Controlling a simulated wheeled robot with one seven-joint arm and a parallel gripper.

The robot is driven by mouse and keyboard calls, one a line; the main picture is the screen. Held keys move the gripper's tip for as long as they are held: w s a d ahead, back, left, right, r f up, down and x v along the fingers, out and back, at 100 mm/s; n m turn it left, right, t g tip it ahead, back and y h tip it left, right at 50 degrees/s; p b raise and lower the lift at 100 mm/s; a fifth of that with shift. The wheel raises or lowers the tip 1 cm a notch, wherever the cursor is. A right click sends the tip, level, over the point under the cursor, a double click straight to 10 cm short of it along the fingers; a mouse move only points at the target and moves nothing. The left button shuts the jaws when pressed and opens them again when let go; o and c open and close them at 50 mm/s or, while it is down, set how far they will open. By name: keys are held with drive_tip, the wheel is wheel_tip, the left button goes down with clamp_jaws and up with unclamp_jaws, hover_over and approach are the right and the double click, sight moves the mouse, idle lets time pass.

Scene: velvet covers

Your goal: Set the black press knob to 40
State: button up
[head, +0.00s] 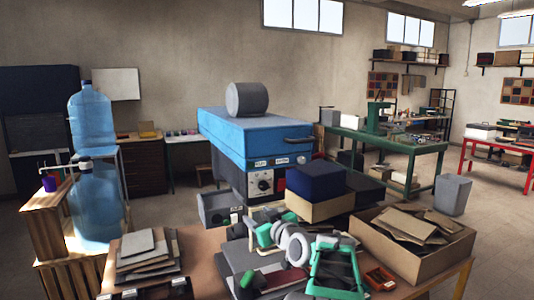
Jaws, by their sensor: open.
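The press is a large blue box (250,135) on a dark grey body, standing in the middle of the head view. A light control panel on its front carries a small black knob (264,184) with pale marks around it. The numbers and the knob's pointer are too small to read. My gripper (242,222), at the end of my white and green arm, is low in front of the press, below and left of the knob. It is open and apart from the knob. Its fingers are small and partly lost against the clutter behind.
A dark blue box on a tan one (314,208) stands right of the panel. A carton of scraps (412,245) is at the right. Stacked grey sheets (148,258) lie at the left. A grey roll (246,99) rests on the press.

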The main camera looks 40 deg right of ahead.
drive_tip(key=t+h, duration=0.1)
drive_tip(key=h, duration=0.1)
approach(265, 187)
drive_tip(key=p+x, duration=0.3)
drive_tip(key=x, duration=0.5)
drive_tip(key=shift+w+d, duration=0.1)
drive_tip(key=shift+w, duration=0.25)
clamp_jaws()
